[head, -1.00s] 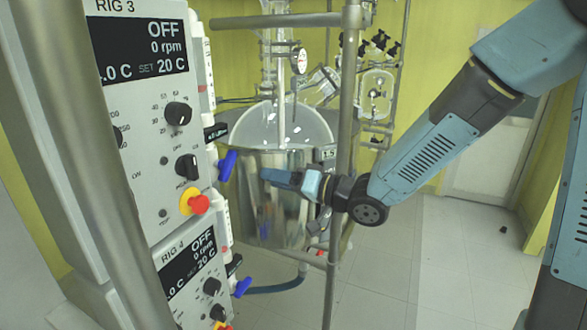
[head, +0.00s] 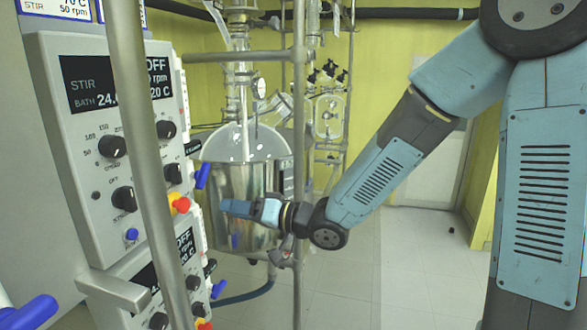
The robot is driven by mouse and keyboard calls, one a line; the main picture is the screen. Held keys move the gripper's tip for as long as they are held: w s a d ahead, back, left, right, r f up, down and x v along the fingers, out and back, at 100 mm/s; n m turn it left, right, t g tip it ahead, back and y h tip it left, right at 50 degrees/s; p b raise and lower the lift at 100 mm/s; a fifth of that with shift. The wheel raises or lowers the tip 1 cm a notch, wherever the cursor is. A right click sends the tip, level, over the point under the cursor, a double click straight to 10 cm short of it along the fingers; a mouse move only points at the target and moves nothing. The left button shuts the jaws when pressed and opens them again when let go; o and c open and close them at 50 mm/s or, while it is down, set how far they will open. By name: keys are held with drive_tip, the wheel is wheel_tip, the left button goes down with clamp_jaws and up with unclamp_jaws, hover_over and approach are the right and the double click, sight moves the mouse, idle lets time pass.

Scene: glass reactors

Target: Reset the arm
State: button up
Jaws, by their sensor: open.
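My arm reaches in from the right side of the head view and bends at a dark joint. My gripper (head: 226,207) is at its end, pointing left, in front of the steel reactor vessel (head: 210,185). It is open, and I see nothing held in it. The gap between its fingers is hard to make out from this side. It is apart from the control panel (head: 70,190) on the left.
The panel has black knobs (head: 112,146), a red stop button on yellow (head: 180,205) and a blue valve handle (head: 203,175). Metal frame posts (head: 299,100) stand close to my arm. A hose (head: 245,296) runs low. Tiled floor (head: 400,270) is clear at right.

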drive_tip(key=w+d+f+m+t+h, duration=0.1)
drive_tip(key=w+d+f+t+h, duration=0.25)
drive_tip(key=w+d+h, duration=0.4)
drive_tip(key=s+d+r+m+t+h, duration=0.1)
drive_tip(key=d+r+h, duration=0.1)
drive_tip(key=d+h, duration=0.35)
drive_tip(key=s+d+r+m+t+h, duration=0.1)
drive_tip(key=s+d+r+h, duration=0.15)
drive_tip(key=d, duration=0.65)
drive_tip(key=s+d+r+m+g, duration=0.1)
drive_tip(key=s+d+r+g, duration=0.1)
drive_tip(key=s+d, duration=0.5)
drive_tip(key=s+d+r+m+g+h, duration=0.1)
drive_tip(key=s+d, duration=0.5)
drive_tip(key=s, duration=0.7)
wheel_tip(320, 180, up, 2)
drive_tip(key=shift+d+m+g, duration=0.4)
drive_tip(key=shift+m+g, duration=0.2)
drive_tip(key=shift+g, duration=0.65)
drive_tip(key=shift+s+h, duration=0.1)
drive_tip(key=shift+h, duration=0.15)
drive_tip(key=shift+c, duration=0.6)
drive_tip(key=shift+a, duration=0.15)
